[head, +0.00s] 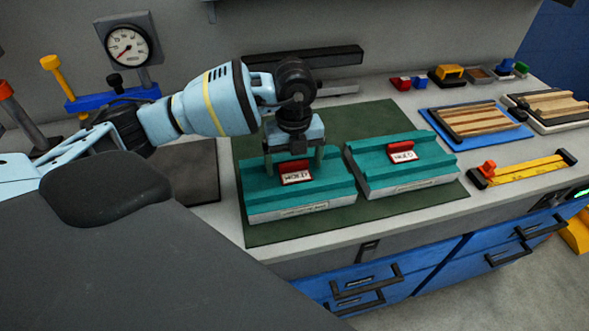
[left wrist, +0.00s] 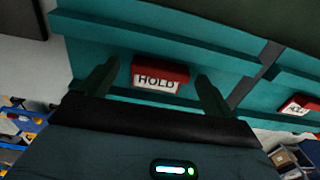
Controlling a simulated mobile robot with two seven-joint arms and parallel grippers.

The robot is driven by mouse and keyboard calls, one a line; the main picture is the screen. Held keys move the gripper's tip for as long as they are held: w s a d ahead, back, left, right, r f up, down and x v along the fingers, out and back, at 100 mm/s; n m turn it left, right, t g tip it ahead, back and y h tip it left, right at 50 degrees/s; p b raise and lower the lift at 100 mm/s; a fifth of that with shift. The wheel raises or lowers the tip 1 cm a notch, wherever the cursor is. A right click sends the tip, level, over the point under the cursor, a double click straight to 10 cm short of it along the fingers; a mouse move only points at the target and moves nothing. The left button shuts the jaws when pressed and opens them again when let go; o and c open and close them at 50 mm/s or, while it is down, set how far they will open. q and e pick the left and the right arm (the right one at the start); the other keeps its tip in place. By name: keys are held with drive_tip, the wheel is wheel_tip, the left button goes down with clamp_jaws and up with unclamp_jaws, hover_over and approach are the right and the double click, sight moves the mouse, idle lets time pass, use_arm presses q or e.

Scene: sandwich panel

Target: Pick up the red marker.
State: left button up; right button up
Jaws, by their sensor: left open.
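A red marker with a white HOLD label (head: 295,167) stands on the left teal panel (head: 332,183). A second, similar red marker (head: 403,147) stands on the right teal panel (head: 436,162). My left gripper (head: 294,165) points down over the left marker. Its fingers are open, one on each side of that marker. In the left wrist view the near marker (left wrist: 160,69) sits between the two fingers (left wrist: 157,76), with a visible gap on both sides. The other marker (left wrist: 296,104) is at the right edge there. My right gripper is not in view.
Both panels lie on a dark green mat (head: 262,235). A black and grey bar lies behind them. A blue tray with wooden strips (head: 434,118) and a yellow level (head: 528,171) lie to the right. A pressure gauge (head: 128,47) stands at the back left.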

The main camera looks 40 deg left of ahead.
sight(296, 173)
use_arm(q)
drive_tip(key=c, duration=1.1)
drive_tip(key=shift+r, duration=0.5)
drive_tip(key=r, duration=0.2)
drive_tip(key=shift+s+d+r, duration=0.25)
drive_tip(key=shift+d+r, duration=0.05)
drive_tip(key=shift+d, duration=0.1)
drive_tip(key=s+d, duration=0.2)
drive_tip(key=d, duration=0.2)
drive_tip(key=s+d+r, duration=0.1)
drive_tip(key=s+d, duration=0.2)
drive_tip(key=d, duration=0.1)
drive_tip(key=s+d, duration=0.3)
drive_tip(key=d, duration=0.1)
drive_tip(key=shift+s+d+r, duration=0.1)
drive_tip(key=shift+d+r, duration=0.1)
drive_tip(key=shift+d, duration=0.15)
